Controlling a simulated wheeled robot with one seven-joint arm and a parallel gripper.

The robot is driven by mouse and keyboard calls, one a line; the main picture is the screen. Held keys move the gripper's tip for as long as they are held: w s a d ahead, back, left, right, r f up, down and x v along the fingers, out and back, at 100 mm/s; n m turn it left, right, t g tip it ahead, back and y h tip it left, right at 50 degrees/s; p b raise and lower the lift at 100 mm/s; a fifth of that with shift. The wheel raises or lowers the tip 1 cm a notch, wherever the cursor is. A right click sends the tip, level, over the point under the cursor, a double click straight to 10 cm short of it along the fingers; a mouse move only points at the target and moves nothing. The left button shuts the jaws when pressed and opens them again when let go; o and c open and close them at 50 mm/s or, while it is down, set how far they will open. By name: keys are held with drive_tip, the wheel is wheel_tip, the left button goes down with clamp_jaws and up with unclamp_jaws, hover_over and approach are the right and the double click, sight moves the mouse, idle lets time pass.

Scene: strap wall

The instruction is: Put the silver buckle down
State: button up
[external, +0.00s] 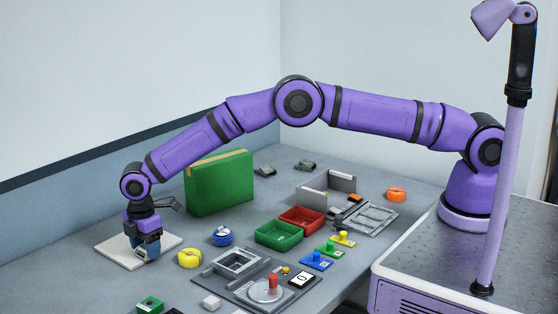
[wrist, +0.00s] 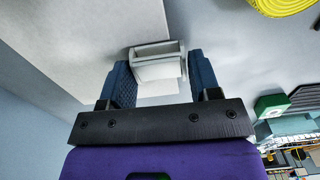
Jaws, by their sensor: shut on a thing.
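My gripper (external: 148,254) points down at the pale square board (external: 112,253) at the left of the table. In the wrist view, its two blue fingers (wrist: 161,80) are shut on the silver buckle (wrist: 158,65), which sits between the fingertips as a light grey, frame-like piece. The board also shows in the wrist view (wrist: 75,35), and the buckle is near one of its edges. In the external view the fingers hide the buckle. Whether the buckle touches the board, I cannot tell.
A yellow strap coil (external: 189,259) and a blue coil (external: 222,236) lie right of the board. A tall green box (external: 220,183) stands behind. Green (external: 278,244) and red (external: 302,229) trays and a grey fixture (external: 225,276) are further right.

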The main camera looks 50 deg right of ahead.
drive_tip(key=shift+f, duration=0.1)
drive_tip(key=o, duration=0.9)
wheel_tip(320, 180, up, 12)
drive_tip(key=shift+r, duration=0.1)
